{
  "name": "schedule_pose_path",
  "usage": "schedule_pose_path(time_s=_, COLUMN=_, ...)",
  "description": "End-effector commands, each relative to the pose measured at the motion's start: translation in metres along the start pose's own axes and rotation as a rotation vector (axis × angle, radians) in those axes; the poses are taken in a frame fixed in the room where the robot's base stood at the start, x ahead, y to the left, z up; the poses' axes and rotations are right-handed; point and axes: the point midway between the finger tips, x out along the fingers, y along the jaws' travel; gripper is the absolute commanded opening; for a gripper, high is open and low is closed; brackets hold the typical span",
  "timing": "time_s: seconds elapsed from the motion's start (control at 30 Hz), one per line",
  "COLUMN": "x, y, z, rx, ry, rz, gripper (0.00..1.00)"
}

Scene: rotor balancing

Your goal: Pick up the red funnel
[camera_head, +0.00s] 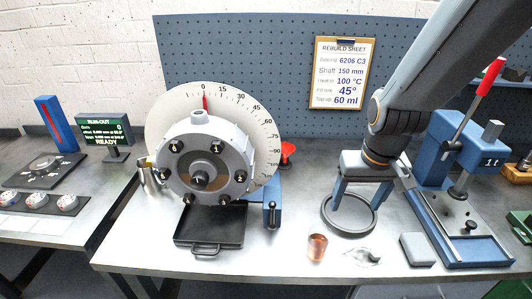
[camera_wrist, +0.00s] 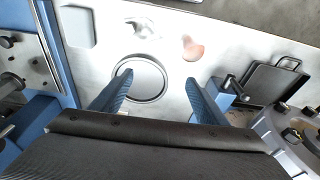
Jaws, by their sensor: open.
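The red funnel (camera_head: 287,150) is at the back of the bench, just right of the round dial, partly hidden behind it and the blue stand. I cannot make it out in the wrist view. My gripper (camera_head: 359,207) is open and empty, pointing down over a dark ring on the bench, to the right of and nearer than the funnel. In the wrist view my two blue fingers (camera_wrist: 160,92) are spread apart, with the ring (camera_wrist: 140,98) between and beyond them.
The rotor housing (camera_head: 203,165) with its dial stands left of the funnel, a black tray (camera_head: 209,238) before it. An amber cup (camera_head: 317,247) stands near the front edge. A blue press (camera_head: 450,170) stands at the right. Bare bench lies between funnel and ring.

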Motion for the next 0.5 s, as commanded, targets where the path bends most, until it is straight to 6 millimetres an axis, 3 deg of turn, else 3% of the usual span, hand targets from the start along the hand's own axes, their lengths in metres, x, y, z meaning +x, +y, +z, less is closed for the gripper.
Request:
schedule_pose_path(time_s=0.1, x=0.017, y=-0.011, z=-0.063, rx=-0.071, ry=0.020, rz=-0.020, gripper=0.85)
schedule_pose_path(time_s=0.3, x=0.055, y=-0.045, z=-0.193, rx=-0.251, ry=0.076, rz=-0.073, gripper=0.85)
schedule_pose_path(time_s=0.4, x=0.075, y=-0.067, z=-0.249, rx=-0.341, ry=0.109, rz=-0.101, gripper=0.85)
schedule_pose_path(time_s=0.5, x=0.093, y=-0.087, z=-0.292, rx=-0.419, ry=0.138, rz=-0.124, gripper=0.85)
